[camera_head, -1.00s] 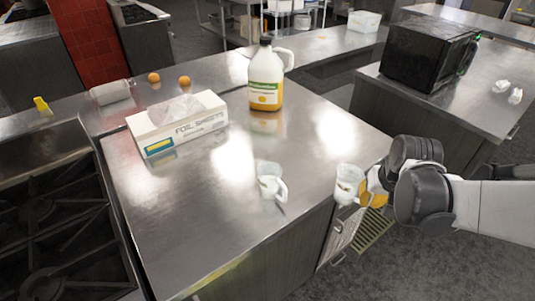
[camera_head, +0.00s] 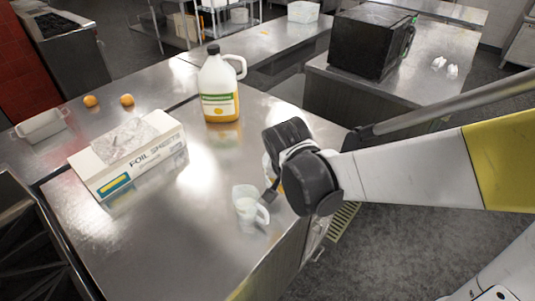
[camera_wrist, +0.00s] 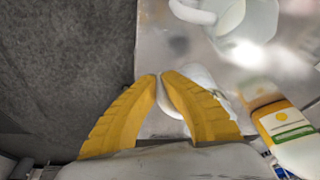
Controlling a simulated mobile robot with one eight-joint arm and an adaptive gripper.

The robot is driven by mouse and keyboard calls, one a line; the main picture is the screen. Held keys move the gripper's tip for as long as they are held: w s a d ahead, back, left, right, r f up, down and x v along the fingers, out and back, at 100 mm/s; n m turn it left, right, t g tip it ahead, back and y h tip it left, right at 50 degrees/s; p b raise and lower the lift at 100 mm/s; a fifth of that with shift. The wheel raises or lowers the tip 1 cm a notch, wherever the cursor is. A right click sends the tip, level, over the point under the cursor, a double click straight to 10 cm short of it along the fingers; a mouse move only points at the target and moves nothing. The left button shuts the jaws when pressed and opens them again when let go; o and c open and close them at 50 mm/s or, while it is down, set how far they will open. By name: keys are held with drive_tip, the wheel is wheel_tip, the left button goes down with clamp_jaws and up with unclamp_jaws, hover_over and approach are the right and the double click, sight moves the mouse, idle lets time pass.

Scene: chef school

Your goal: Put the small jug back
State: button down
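My gripper (camera_wrist: 160,76) has its yellow fingertips almost together in the wrist view, with the white handle of the small jug (camera_wrist: 202,78) between the fingers. The right finger covers part of this jug, over the steel counter's edge. In the head view my wrist hides most of it, and only a sliver of white shows. A second small translucent jug (camera_head: 246,203) stands upright on the counter (camera_head: 150,235), just left of my gripper. It also shows at the top of the wrist view (camera_wrist: 243,22), its handle toward the left.
A large juice jug (camera_head: 219,95) stands further back on the counter. A foil sheets box (camera_head: 130,160) lies at left, with two oranges (camera_head: 127,100) and a white tray (camera_head: 42,125) beyond. A black microwave (camera_head: 368,42) is on another counter. The counter's middle is clear.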

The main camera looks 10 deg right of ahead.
drive_tip(key=s+r+m+g+h+p, duration=0.25)
drive_tip(key=s+r+m, duration=0.3)
drive_tip(key=m, duration=0.35)
drive_tip(key=shift+y, duration=0.35)
drive_tip(key=w+a+f+b, duration=0.1)
drive_tip(key=w+f, duration=0.1)
drive_tip(key=w, duration=0.1)
drive_tip(key=w+a+f+b, duration=0.1)
drive_tip(key=w+f, duration=0.2)
drive_tip(key=w+a+f+b, duration=0.1)
drive_tip(key=w+f, duration=0.1)
drive_tip(key=w, duration=0.2)
drive_tip(key=shift+w+a+f, duration=0.1)
drive_tip(key=shift+f, duration=0.05)
drive_tip(key=shift+f+b, duration=1)
drive_tip(key=shift+f, duration=0.95)
drive_tip(key=shift+f, duration=0.15)
drive_tip(key=c, duration=1.7)
unclamp_jaws()
drive_tip(key=shift+o, duration=0.4)
